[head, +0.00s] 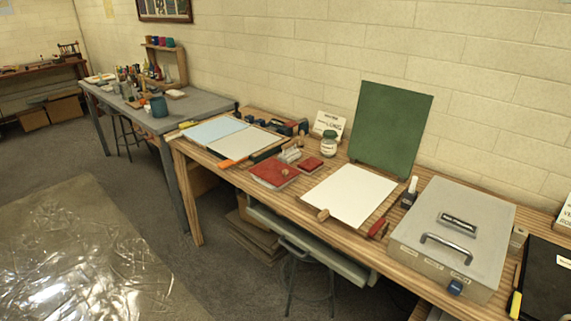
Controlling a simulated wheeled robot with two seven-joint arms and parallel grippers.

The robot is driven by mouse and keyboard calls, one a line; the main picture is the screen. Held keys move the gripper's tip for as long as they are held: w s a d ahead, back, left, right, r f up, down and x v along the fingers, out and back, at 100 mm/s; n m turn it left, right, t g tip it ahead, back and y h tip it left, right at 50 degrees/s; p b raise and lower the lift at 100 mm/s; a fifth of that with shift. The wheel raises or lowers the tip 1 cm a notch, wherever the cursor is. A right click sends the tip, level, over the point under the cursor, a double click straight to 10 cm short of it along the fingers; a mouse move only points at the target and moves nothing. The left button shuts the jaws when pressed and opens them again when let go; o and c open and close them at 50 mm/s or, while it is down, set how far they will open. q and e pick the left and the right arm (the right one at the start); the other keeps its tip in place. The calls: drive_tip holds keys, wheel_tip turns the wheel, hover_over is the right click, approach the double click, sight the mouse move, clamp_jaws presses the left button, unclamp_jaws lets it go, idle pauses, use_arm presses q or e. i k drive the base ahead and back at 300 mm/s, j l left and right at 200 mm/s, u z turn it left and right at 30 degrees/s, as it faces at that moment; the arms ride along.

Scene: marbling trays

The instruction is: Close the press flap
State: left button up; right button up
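The press flap appears to be the dark green rectangular panel (394,130) standing open, close to upright, at the back of the bench. Its lower edge meets the rear of a flat base with a white sheet (350,195) on it. A small wooden knob (322,215) sits at the front left corner of this base. Whether the panel is hinged there cannot be seen clearly. Neither of my grippers is in view.
A grey metal case (455,235) with a handle stands right of the base.

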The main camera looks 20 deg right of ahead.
sight(390, 123)
drive_tip(key=k+l+z, duration=0.1)
drive_tip(key=z, duration=1.15)
drive_tip(key=i, duration=0.2)
